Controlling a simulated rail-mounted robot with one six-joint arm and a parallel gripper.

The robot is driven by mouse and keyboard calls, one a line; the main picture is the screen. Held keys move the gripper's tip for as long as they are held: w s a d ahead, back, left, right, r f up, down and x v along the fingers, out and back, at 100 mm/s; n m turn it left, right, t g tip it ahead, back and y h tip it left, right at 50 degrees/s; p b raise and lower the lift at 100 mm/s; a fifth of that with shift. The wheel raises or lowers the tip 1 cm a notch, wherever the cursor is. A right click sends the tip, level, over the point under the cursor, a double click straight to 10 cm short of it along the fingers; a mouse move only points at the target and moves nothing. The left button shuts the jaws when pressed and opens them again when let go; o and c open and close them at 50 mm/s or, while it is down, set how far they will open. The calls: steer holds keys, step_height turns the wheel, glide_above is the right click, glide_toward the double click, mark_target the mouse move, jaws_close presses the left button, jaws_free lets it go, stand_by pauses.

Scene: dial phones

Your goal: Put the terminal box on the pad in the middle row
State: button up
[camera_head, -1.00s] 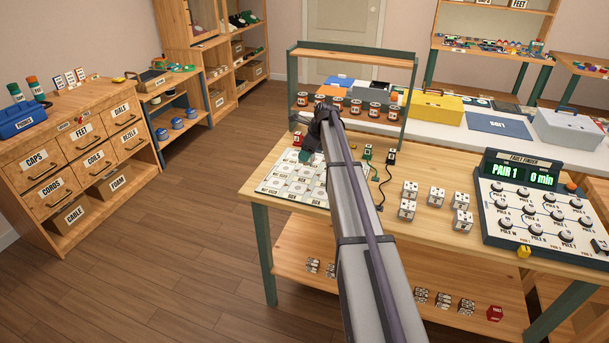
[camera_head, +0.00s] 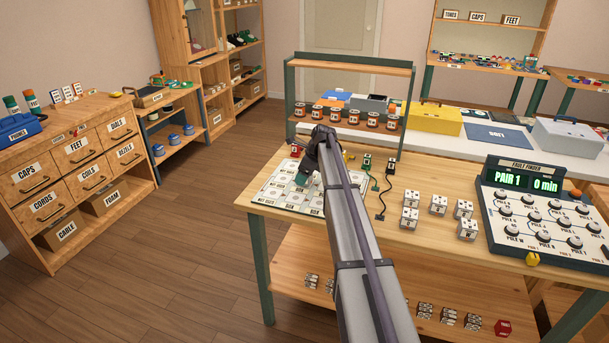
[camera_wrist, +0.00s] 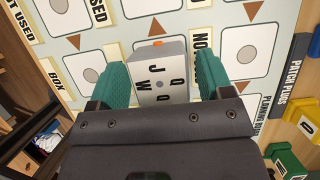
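A terminal box (camera_wrist: 161,78), pale with dark letters and an orange spot at its far edge, shows between the two green fingers of my gripper (camera_wrist: 163,80) in the wrist view. A finger stands on each side, close to it; I cannot tell whether both touch it. Beneath is the pale planning board (camera_wrist: 75,100) with rows of square pads and brown arrows. The box covers most of the pad under it; whether it rests there is unclear. In the head view my gripper (camera_head: 303,180) is low over the board (camera_head: 268,195), and the box is hidden.
Several white boxes (camera_head: 438,204) stand right of my arm, by the fault finder (camera_head: 545,222). A rack of orange-brown cans (camera_head: 352,118) stands at the table's back. The planning board's left side is clear.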

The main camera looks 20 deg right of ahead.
steer(key=shift+o, duration=0.3)
steer(key=shift+r, duration=0.2)
steer(key=p+v, duration=1.1)
steer(key=v, duration=0.1)
steer(key=shift+a, duration=0.1)
steer(key=s+a+n+g+h, duration=0.1)
steer(key=s+a+n, duration=1.2)
steer(key=s, duration=0.5)
steer(key=s+a+f+n+g+h, duration=0.1)
steer(key=s+a+n+g+h, duration=0.1)
steer(key=s+a+n, duration=1.1)
steer(key=s+a, duration=0.1)
steer(key=s, duration=0.3)
steer(key=shift+s+a+f+n, duration=0.15)
steer(key=shift+s+a+n, duration=0.2)
steer(key=shift+s+n, duration=0.05)
